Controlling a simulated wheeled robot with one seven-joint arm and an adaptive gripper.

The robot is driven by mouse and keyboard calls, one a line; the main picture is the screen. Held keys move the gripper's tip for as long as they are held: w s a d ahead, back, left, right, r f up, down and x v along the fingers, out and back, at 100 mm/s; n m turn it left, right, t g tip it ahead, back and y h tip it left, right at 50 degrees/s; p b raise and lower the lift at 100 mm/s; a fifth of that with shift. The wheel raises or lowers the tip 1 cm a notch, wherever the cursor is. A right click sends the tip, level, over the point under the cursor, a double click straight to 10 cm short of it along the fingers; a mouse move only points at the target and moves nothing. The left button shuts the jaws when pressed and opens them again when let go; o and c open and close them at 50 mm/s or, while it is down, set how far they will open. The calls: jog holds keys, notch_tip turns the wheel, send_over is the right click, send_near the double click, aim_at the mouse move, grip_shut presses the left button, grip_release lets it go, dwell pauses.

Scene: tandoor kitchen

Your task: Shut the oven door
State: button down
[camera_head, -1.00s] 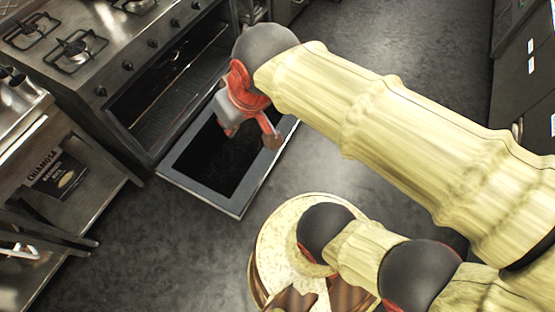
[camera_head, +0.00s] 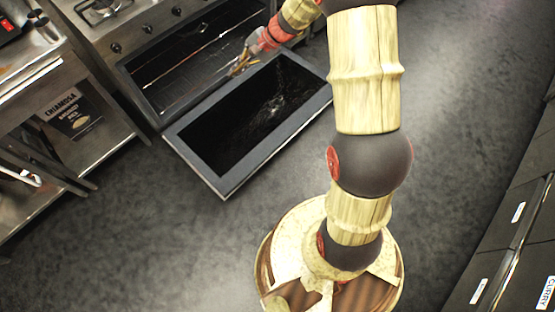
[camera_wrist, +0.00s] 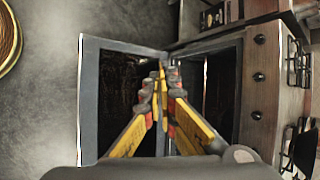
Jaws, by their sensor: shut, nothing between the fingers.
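The oven door (camera_head: 195,163) is folded down wide open in front of the oven, a grey frame around a dark panel. The oven's dark cavity (camera_head: 185,62) with wire racks shows behind it. My gripper (camera_head: 236,70) is shut and empty, above the hinge side of the door near the cavity mouth. In the wrist view the door (camera_wrist: 89,100) spans the left and middle, with my gripper's yellow fingertips (camera_wrist: 162,72) together in front of it. Whether they touch the door I cannot tell.
A steel shelf table (camera_head: 45,70) with a Chiamosa packet (camera_head: 75,112) stands left of the oven. The oven's knobs (camera_head: 147,29) and burners (camera_head: 100,10) are above it. Dark drawers (camera_head: 510,230) line the right. Grey floor (camera_head: 130,240) is clear in front of the door.

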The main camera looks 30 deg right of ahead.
jog(key=w+d+f+m+t, duration=0.15)
jog(key=d+f+m, duration=0.25)
jog(key=f, duration=0.8)
jog(key=w+d+f+m+t, duration=0.1)
jog(key=w+d+f+m, duration=0.25)
jog(key=f, duration=0.95)
jog(key=w+d+f+m+t, duration=0.1)
jog(key=w+d+f+m, duration=0.2)
jog(key=f, duration=0.9)
jog(key=s+d+f+m+t+h+b, duration=0.1)
jog(key=s+d+f+m, duration=0.15)
jog(key=s+f, duration=0.6)
jog(key=s+d+f+m+h, duration=0.15)
jog(key=s+f+m, duration=0.25)
jog(key=f, duration=1)
jog(key=s+d+f+m+t+h+b, duration=0.1)
jog(key=s+f+m+h, duration=0.15)
jog(key=s+f, duration=0.6)
jog(key=w+a+f+m+y+b, duration=0.1)
jog(key=w+a+f+b, duration=0.3)
jog(key=w+f, duration=0.5)
jog(key=shift+d+r+b, duration=0.1)
jog(key=shift+d+r, duration=0.15)
jog(key=shift+r, duration=0.4)
jog(key=shift+d+r+b, duration=0.1)
jog(key=shift+d+r, duration=0.15)
jog(key=shift+r, duration=0.35)
jog(key=shift+d+r+b, duration=0.1)
jog(key=shift+d+r, duration=0.15)
jog(key=shift+r, duration=0.4)
